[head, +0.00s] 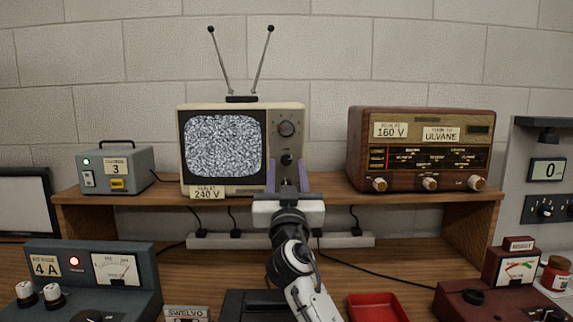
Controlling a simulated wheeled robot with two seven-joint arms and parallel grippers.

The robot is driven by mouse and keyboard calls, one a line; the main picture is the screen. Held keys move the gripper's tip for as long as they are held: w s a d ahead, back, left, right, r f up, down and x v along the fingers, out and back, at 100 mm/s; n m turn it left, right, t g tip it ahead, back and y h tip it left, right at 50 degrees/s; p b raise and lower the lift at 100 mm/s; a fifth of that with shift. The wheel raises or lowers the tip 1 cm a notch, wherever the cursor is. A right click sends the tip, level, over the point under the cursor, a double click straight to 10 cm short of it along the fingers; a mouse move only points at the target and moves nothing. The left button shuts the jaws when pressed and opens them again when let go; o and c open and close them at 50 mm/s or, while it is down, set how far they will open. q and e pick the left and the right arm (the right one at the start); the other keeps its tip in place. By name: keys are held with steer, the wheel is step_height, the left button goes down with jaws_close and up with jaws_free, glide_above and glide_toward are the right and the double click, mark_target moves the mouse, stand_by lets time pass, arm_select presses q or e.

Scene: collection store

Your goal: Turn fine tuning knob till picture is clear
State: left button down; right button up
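The television (240,104) stands on the wooden shelf, and its screen (222,146) is filled with grey static. A smaller dark knob (286,160) sits below the dial; I cannot read which is marked fine tuning. My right gripper (287,173) is raised in front of the television's lower right panel. Its two purple fingers are apart, one on each side of the small knob's column. I cannot tell whether they touch anything. The fingers and wrist hide the lower panel. My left gripper is not in view.
A wooden radio (425,118) stands right of the television, and a grey box (115,172) stands left. A power strip (215,239) lies below the shelf. Meter consoles (90,272) and a red tray (376,308) stand in front. Two antennas (262,60) rise above the television.

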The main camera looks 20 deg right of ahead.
steer(key=shift+w+d+r, duration=0.15)
steer(key=shift+w+r, duration=0.1)
steer(key=shift+w, duration=0.3)
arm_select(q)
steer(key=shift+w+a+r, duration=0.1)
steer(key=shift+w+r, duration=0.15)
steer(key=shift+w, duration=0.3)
arm_select(e)
jaws_close()
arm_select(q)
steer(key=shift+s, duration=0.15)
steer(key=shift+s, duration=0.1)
